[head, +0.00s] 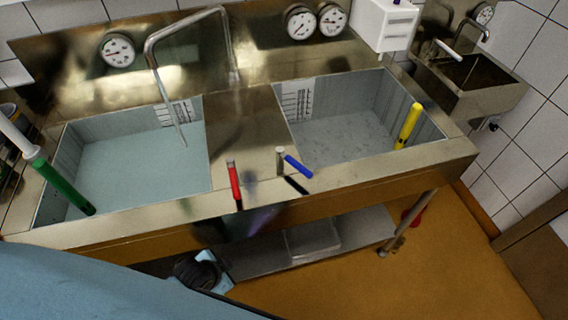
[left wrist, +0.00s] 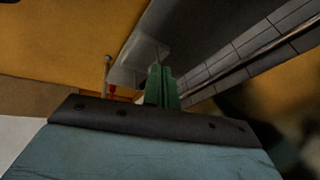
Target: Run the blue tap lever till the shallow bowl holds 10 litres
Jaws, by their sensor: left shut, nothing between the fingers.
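The blue tap lever (head: 298,165) stands on the front ledge between two basins, its handle angled to the right. The red tap lever (head: 234,182) beside it points toward the front. The bent spout (head: 166,95) ends over the left basin (head: 140,170), which has a smooth pale blue surface inside. The right basin (head: 340,130) has a mottled grey inside; I cannot tell its water level. I cannot tell which is the shallow bowl. My left gripper (left wrist: 162,88) is shut and empty in the left wrist view, apart from the levers. My right gripper is out of view.
Marked scales (head: 296,100) line the basins' back walls. A green stick (head: 62,187) and a yellow stick (head: 408,127) lean in the basins. Dial gauges (head: 117,50) hang behind. A low shelf (head: 350,240) runs beneath the sink. Orange floor is clear at right.

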